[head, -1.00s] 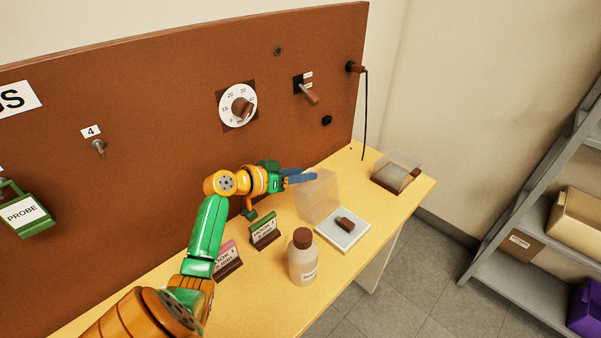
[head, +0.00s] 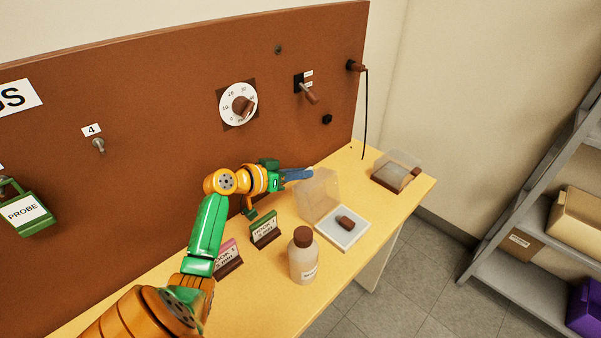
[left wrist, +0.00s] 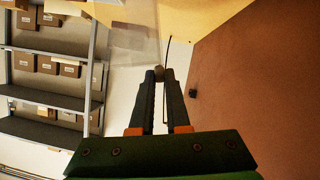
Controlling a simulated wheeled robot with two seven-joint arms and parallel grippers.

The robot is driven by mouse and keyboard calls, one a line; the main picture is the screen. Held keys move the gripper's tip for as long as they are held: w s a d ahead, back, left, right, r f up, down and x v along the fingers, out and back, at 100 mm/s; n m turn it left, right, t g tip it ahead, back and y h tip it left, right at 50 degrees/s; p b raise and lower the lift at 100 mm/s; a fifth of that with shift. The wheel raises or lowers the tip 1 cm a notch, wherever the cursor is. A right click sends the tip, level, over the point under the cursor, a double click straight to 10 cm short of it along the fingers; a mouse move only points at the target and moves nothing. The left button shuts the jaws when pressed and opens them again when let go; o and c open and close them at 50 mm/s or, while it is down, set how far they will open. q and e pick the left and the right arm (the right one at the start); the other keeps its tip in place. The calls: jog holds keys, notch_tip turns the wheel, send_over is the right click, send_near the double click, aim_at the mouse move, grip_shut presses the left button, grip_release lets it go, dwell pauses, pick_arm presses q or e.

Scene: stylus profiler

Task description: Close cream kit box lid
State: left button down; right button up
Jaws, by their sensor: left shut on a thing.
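The cream kit box (head: 342,238) sits open on the yellow bench with a small brown block (head: 345,223) in it. Its clear lid (head: 318,197) stands raised at the back side of the box; the see-through panel also shows in the left wrist view (left wrist: 135,45). My left gripper (head: 309,172) is at the lid's upper edge. In the left wrist view its fingers (left wrist: 160,80) are closed around a small brown knob (left wrist: 160,72), which looks to be on the lid. My right gripper is out of view.
A bottle with a brown cap (head: 303,255) stands just left of the box. Two small label stands (head: 264,230) are further left. Another clear-covered box (head: 397,172) is at the bench's far right end. The brown panel (head: 180,120) rises behind.

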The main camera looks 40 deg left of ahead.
aim_at(313, 185)
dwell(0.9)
pick_arm(q)
jog(key=shift+d+r+m+y+p, duration=0.4)
jog(key=shift+d+r+p, duration=0.2)
jog(key=shift+p, duration=0.2)
jog(key=d+p, duration=0.1)
jog(key=d+r+m+p, duration=0.1)
jog(key=d+y+p, duration=0.1)
jog(key=shift+s+r+m, duration=0.15)
jog(key=shift+r+m, duration=0.1)
jog(key=shift+m, duration=0.15)
jog(key=shift+s+d+m+y+p, duration=0.1)
jog(key=shift+d+m+y+p, duration=0.45)
jog(key=shift+d+p, duration=1.15)
jog(key=c, duration=0.9)
grip_release()
